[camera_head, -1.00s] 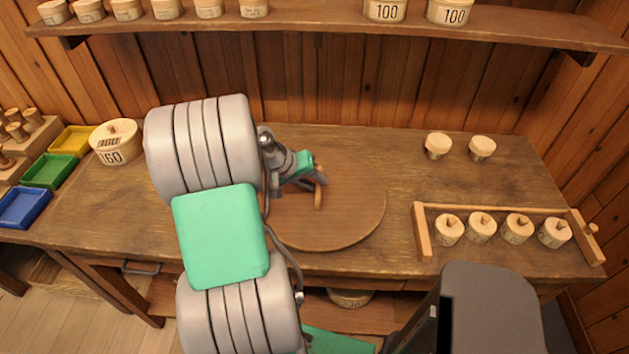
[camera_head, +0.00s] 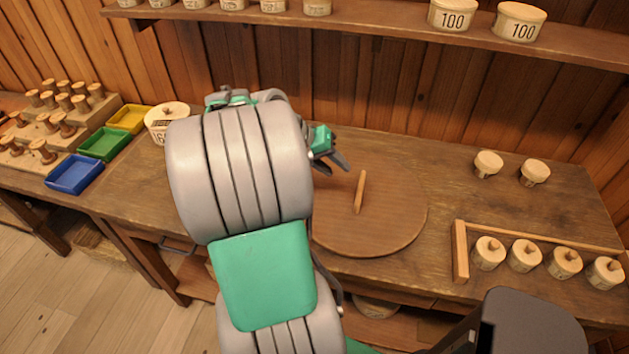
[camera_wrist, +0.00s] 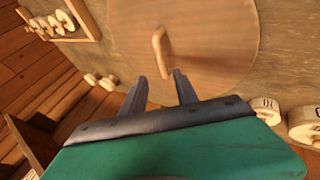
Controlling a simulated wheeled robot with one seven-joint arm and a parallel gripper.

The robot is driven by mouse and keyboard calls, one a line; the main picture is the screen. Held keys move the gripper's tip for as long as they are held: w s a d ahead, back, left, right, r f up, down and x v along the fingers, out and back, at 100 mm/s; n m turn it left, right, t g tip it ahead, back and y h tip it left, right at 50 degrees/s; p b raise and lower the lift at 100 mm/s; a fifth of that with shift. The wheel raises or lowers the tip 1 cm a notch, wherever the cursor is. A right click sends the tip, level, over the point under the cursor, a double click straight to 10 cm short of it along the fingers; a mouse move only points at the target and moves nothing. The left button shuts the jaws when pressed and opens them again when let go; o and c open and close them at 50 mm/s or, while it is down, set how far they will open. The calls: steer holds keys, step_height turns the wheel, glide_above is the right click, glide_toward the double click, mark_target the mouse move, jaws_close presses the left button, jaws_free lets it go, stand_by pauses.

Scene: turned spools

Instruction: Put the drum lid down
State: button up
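The drum lid (camera_head: 385,220) is a large round wooden disc with an upright bar handle (camera_head: 360,191). It lies flat on the workbench. In the wrist view the lid (camera_wrist: 215,45) and its handle (camera_wrist: 161,50) show beyond my fingers. My gripper (camera_head: 338,162) is above the lid's far left part, left of the handle and apart from it. In the wrist view my gripper (camera_wrist: 157,82) has its two fingers spread with nothing between them. My arm hides the lid's left edge in the head view.
A numbered pot (camera_head: 165,118) and yellow, green and blue trays (camera_head: 104,144) are at the left. A shelf (camera_head: 390,35) runs above.

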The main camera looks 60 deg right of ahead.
steer(key=w+a+r+n+t+y, duration=0.1)
steer(key=w+a+n+t, duration=0.35)
steer(key=w+a, duration=0.65)
steer(key=w+a+n+t+y, duration=0.1)
steer(key=w+a+n+t, duration=0.2)
steer(key=w+a+n, duration=0.75)
steer(key=s+a+t+y, duration=0.1)
steer(key=s+a+y, duration=0.2)
steer(key=a, duration=1.7)
steer(key=shift+s+a, duration=0.15)
steer(key=shift+s, duration=0.45)
steer(key=shift+s, duration=0.1)
